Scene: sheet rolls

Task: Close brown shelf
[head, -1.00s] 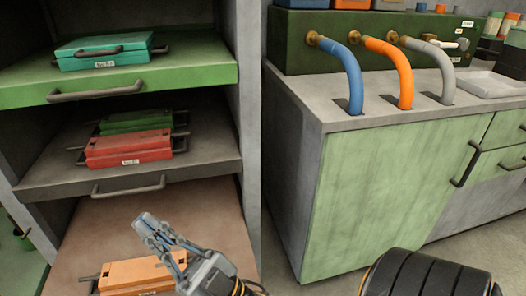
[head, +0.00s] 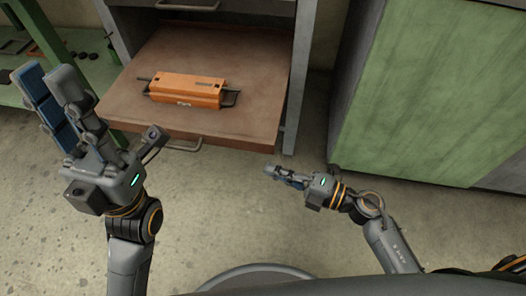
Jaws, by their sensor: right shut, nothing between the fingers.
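The brown shelf (head: 235,62) is a flat pull-out board in the lower part of the grey cabinet, and it sticks out toward me. Its dark handle (head: 170,145) runs along the front edge. An orange case (head: 187,92) with dark handles lies on the shelf. My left gripper (head: 48,70) is raised at the left of the shelf, with its fingers apart, a blue pad showing and nothing between them. My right gripper (head: 268,169) is shut and empty, in front of the shelf's right front corner and apart from the handle.
A grey cabinet side panel (head: 303,70) stands right of the shelf. A green cabinet (head: 420,95) stands farther right. A green rack (head: 60,80) with dark items is at the left. Another handle (head: 188,5) shows above. The concrete floor (head: 220,220) in front is clear.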

